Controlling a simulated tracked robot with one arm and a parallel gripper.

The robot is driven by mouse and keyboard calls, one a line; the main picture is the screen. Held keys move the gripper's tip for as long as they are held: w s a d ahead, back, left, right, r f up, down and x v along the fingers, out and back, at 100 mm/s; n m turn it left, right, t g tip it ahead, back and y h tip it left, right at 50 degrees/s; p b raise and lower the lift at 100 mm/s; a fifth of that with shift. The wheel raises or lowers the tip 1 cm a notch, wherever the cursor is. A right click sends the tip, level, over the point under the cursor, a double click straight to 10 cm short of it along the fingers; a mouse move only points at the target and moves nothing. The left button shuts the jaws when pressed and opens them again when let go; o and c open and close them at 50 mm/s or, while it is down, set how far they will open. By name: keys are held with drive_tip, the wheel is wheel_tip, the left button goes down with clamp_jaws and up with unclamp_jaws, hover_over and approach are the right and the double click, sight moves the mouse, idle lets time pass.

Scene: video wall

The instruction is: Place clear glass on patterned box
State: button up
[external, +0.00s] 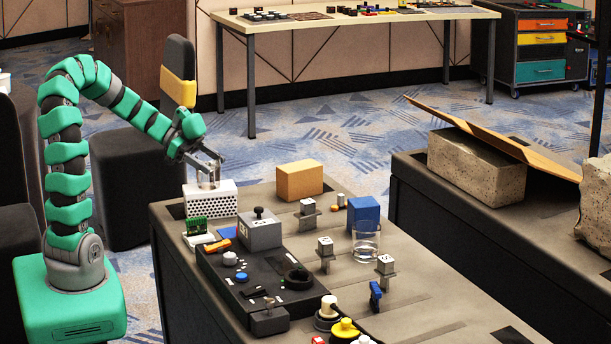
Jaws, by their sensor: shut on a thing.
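My gripper (208,160) is shut on a small clear glass (208,180) at the table's far left corner. The glass is upright. Its base is at the top of a white box with a dark dotted pattern (210,203); I cannot tell whether it touches the box or hangs just above it. The fingers partly cover the glass's rim. Another clear glass (366,243) stands upright on the table, in front of a blue box (364,212).
A tan box (299,181) stands right of the patterned box. A green circuit board (196,228), a grey joystick box (260,230) and a black control panel (262,282) lie nearer. Several small grey blocks stand at the middle. The table's right front is mostly bare.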

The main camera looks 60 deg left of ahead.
drive_tip(key=shift+f, duration=0.1)
drive_tip(key=o, duration=1.3)
drive_tip(key=shift+c, duration=0.2)
drive_tip(key=p+v, duration=0.2)
drive_tip(key=v, duration=1)
